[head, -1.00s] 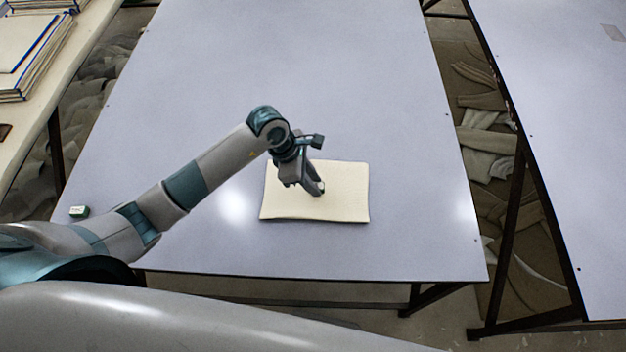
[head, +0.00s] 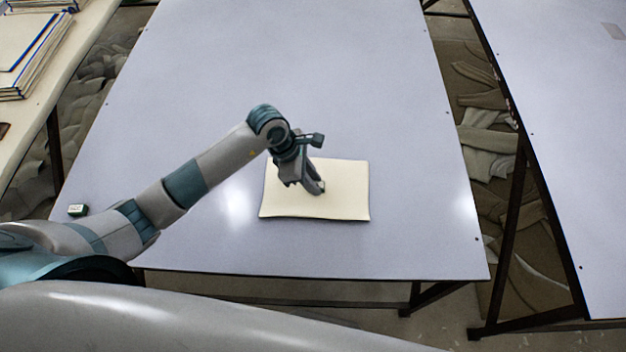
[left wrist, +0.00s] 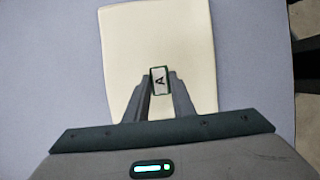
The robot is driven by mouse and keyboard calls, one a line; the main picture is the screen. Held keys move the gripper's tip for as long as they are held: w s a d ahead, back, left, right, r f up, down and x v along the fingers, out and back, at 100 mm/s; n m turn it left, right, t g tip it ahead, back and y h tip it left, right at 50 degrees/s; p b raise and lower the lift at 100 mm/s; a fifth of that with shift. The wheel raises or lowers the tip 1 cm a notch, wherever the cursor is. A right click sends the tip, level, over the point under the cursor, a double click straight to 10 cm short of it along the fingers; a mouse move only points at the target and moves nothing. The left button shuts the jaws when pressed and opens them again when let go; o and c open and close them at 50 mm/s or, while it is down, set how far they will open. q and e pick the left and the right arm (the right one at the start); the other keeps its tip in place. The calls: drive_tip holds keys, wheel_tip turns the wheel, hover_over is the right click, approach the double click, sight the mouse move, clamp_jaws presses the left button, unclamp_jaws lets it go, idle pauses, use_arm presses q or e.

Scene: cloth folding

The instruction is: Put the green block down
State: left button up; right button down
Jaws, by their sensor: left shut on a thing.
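My left gripper (head: 318,189) is over the folded cream cloth (head: 345,200) near the front middle of the table. It is shut on a small green-edged block with a white top face. In the left wrist view the block (left wrist: 160,81) sits between the fingertips, and a black letter A shows on its white face. The cloth (left wrist: 140,35) lies under the block there. Whether the block touches the cloth cannot be told. Another small green and white block (head: 77,210) lies at the table's left front edge. My right gripper is not in view.
The grey-blue table (head: 300,60) is clear around the cloth, with wide free room behind it. Another grey-blue table (head: 570,130) stands at the right, across a gap.

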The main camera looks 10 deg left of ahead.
use_arm(q)
drive_tip(key=shift+s+f, duration=0.1)
drive_tip(key=shift+f, duration=0.1)
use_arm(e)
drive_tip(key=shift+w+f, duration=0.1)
use_arm(q)
drive_tip(key=shift+o, duration=0.2)
drive_tip(key=shift+a+f, duration=0.1)
drive_tip(key=shift+f, duration=0.05)
drive_tip(key=o, duration=1)
drive_tip(key=shift+f, duration=0.1)
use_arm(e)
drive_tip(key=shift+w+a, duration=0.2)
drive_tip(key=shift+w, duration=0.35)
use_arm(q)
drive_tip(key=shift+s, duration=0.15)
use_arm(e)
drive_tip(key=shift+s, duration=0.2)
